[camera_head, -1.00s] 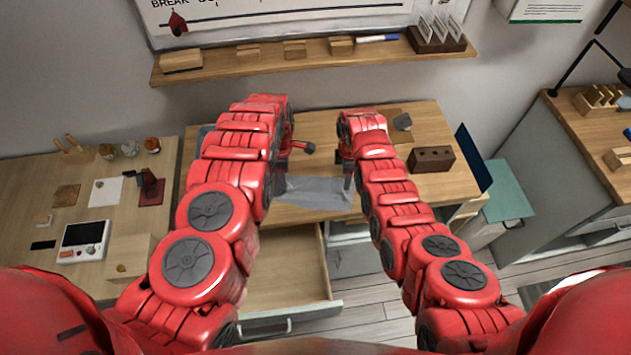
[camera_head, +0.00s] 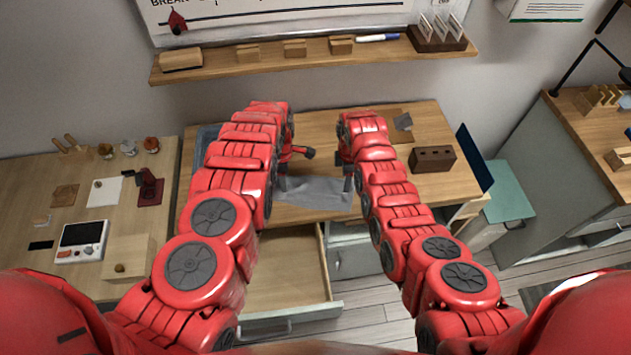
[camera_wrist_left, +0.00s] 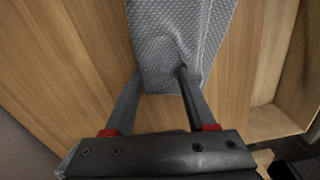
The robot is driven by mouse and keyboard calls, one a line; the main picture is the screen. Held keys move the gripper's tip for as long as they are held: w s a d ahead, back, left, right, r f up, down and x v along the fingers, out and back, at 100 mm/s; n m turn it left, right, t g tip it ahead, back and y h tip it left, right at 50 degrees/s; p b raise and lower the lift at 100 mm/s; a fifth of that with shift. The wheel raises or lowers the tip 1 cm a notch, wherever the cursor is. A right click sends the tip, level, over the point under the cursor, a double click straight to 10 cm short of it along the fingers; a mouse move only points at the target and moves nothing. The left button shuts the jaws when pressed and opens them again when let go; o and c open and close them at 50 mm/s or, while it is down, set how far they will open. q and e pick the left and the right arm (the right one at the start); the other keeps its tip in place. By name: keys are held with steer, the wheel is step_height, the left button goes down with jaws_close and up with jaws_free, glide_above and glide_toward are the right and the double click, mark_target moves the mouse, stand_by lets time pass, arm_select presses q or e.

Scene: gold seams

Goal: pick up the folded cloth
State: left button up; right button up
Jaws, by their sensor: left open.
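The folded cloth (camera_head: 315,192) is grey and lies near the front edge of the wooden desk, between my two grippers. In the left wrist view the cloth (camera_wrist_left: 180,35) has a woven texture and a crease near the right finger. My left gripper (camera_head: 283,182) is at the cloth's left end. In the left wrist view the left gripper (camera_wrist_left: 159,73) is open, with its fingers spread at the cloth's near end and part of the cloth between them. My right gripper (camera_head: 347,178) is at the cloth's right end; its finger gap is not clear.
An open drawer (camera_head: 290,285) juts out below the desk (camera_head: 318,130). A dark brown block with holes (camera_head: 432,159) stands on the desk's right side. A blue tray (camera_head: 205,140) is partly hidden behind my left arm. A wall shelf (camera_head: 320,60) runs behind.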

arm_select(q)
jaws_close()
arm_select(e)
jaws_close()
stand_by(0.4)
